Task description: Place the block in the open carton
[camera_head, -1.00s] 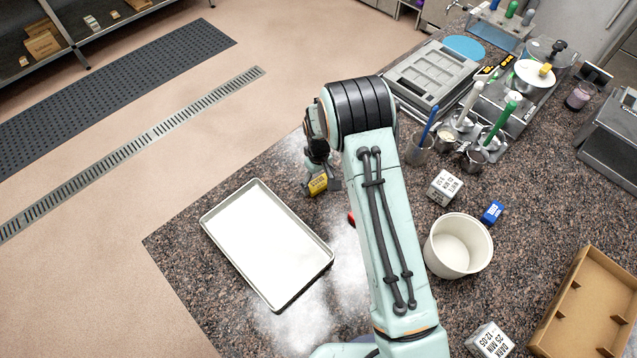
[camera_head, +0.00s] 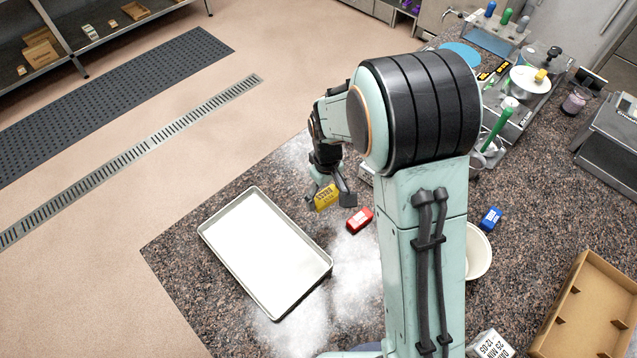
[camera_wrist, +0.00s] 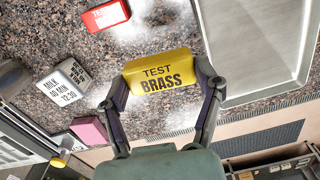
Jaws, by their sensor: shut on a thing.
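A yellow block (camera_head: 326,197), marked TEST BRASS, is held in my gripper (camera_head: 331,198) above the counter, just right of the metal tray. In the wrist view, the yellow block (camera_wrist: 160,83) sits between the two fingers of my gripper (camera_wrist: 160,88), which touch its ends. The open carton (camera_head: 583,310) is a brown cardboard box at the lower right of the head view, far from my gripper. Its inside looks empty where visible.
A shiny tray (camera_head: 213,243) lies left of my gripper. A red block (camera_head: 359,221) lies near it and a blue block (camera_head: 490,218) lies farther right. My arm partly hides a white tub (camera_head: 480,252). A white printed cube (camera_head: 489,345) stands left of the carton.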

